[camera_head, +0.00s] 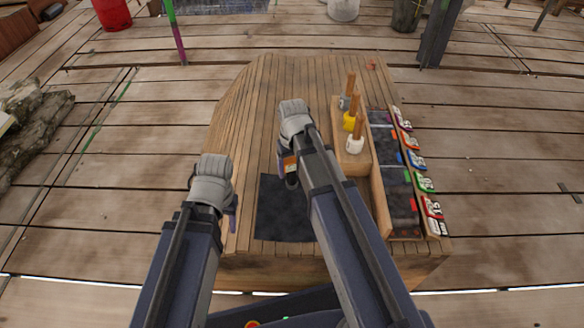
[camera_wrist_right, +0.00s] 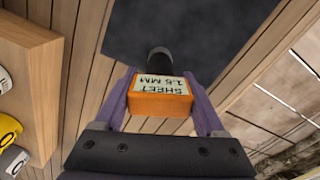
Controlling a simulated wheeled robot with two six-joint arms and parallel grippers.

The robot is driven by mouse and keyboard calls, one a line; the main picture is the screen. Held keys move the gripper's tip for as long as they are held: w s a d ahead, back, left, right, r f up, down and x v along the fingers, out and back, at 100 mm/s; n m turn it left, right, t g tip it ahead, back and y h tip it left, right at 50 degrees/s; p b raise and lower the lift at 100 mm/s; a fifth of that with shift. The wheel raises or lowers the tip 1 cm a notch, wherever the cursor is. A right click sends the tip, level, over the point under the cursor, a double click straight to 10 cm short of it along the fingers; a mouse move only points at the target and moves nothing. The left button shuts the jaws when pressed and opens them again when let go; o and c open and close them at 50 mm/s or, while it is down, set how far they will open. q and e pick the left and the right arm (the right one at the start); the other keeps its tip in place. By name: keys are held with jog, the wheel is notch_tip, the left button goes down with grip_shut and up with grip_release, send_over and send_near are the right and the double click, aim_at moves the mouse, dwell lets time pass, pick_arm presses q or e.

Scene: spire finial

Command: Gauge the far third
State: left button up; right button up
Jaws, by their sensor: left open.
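A dark sheet (camera_head: 285,212) lies flat on the wooden table, partly hidden by my right arm; it also shows in the right wrist view (camera_wrist_right: 200,40). My right gripper (camera_head: 291,172) is over the sheet's far part. It is shut on an orange gauge (camera_wrist_right: 160,103) with a white label reading "SHEET 1.5 MM" and a black round tip (camera_wrist_right: 159,57). The tip points at the sheet; I cannot tell if it touches. My left gripper (camera_head: 233,214) is open and empty, left of the sheet, its fingers mostly hidden.
A wooden block (camera_head: 350,165) right of the sheet holds several wooden-handled tools with grey, yellow and white heads. Beyond it is a dark compartmented tray (camera_head: 401,190) with a row of coloured numbered tags (camera_head: 417,160). The table's far left (camera_head: 245,110) is clear.

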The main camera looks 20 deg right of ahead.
jog(key=o, duration=0.4)
pick_arm(q)
jog(key=shift+r, duration=0.15)
pick_arm(e)
jog(key=shift+o, duration=0.2)
jog(key=shift+r, duration=0.15)
notch_tip(320, 180, up, 8)
jog(key=p, duration=0.8)
jog(key=shift+f, duration=0.2)
jog(key=s+a+n+h, duration=0.1)
jog(key=s+a, duration=0.4)
jog(key=s, duration=0.3)
jog(key=s+a+n, duration=0.2)
jog(key=s+a, duration=0.3)
jog(key=s, duration=0.2)
pick_arm(q)
notch_tip(320, 180, up, 39)
jog(key=p, duration=3.1)
jog(key=shift+r+p, duration=0.15)
jog(key=shift+p, duration=0.15)
pick_arm(e)
notch_tip(320, 180, up, 32)
jog(key=shift+w+a, duration=0.25)
jog(key=shift+w, duration=0.15)
jog(key=shift+f, duration=0.2)
